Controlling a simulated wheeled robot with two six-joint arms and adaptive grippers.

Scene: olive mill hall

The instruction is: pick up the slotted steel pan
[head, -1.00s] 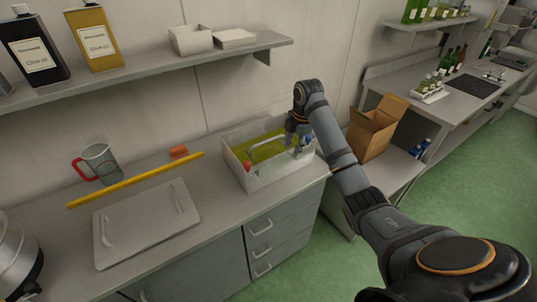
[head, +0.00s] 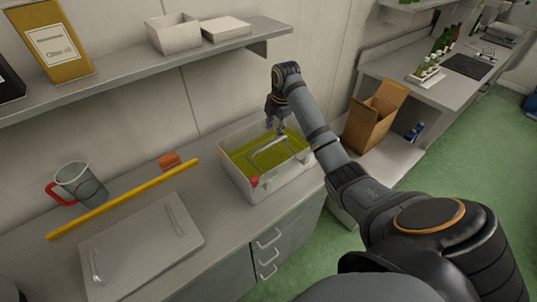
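A pale metal bar with bent ends (head: 268,151) shows inside a pale box-shaped container (head: 268,188) of yellow-green liquid. It looks like the handle of the slotted steel pan; no slots can be made out, and the rest is hidden in the liquid or too small to tell. My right gripper (head: 277,126) points down over the container's back part, close to the bar's far side. I cannot tell whether its fingers touch the bar, or whether they are open or shut. My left gripper is not in view.
A flat grey lid-like panel with two handles (head: 140,245), a yellow bar (head: 125,200), a red-handled jug (head: 80,184) and an orange block (head: 170,160) lie left on the counter. A shelf (head: 150,65) hangs above. A cardboard box (head: 372,122) stands at the right.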

